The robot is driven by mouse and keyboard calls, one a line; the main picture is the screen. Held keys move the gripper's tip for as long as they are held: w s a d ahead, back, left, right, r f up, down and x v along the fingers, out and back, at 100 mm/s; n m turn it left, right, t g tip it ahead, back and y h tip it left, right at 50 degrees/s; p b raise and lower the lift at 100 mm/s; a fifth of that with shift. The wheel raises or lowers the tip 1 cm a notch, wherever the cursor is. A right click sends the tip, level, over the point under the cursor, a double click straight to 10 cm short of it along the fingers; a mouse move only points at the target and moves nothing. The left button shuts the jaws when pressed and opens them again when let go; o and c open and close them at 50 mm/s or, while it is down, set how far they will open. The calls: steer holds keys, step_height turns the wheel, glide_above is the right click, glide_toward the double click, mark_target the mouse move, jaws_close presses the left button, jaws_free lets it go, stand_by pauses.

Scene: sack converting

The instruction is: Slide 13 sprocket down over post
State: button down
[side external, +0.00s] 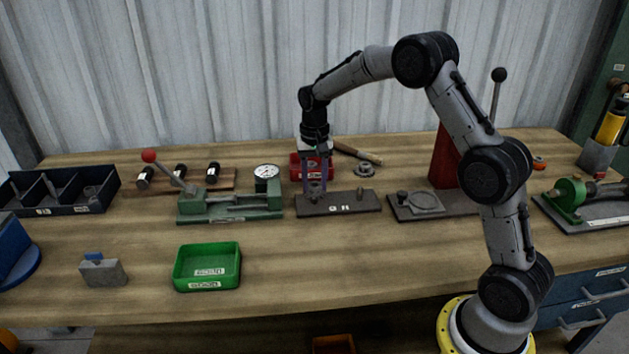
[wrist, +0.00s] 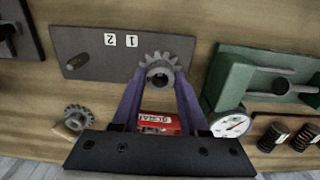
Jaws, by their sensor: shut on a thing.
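A grey toothed sprocket (wrist: 157,66) is held between the purple fingers of my gripper (wrist: 158,80) in the wrist view. In the side view my gripper (side external: 315,186) points straight down, with its fingertips low over the left part of the dark plate (side external: 365,203). The plate (wrist: 95,32) carries labels 1 and 2. A bare post (wrist: 79,62) stands on it near label 2. The sprocket is on the label 1 side; any post under it is hidden, and I cannot tell whether the sprocket is around one. Another sprocket (wrist: 76,117) lies loose on the bench; it also shows in the side view (side external: 364,170).
A red bin (side external: 298,168) stands just behind my gripper. A green fixture (side external: 225,206) with a red-knobbed lever and a dial gauge (side external: 267,171) are close to the left. A grey fixture (side external: 420,204) sits to the right.

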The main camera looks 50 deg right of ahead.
steer(key=shift+f, duration=1.35)
stand_by(0.4)
steer(key=shift+c, duration=1.8)
jaws_free()
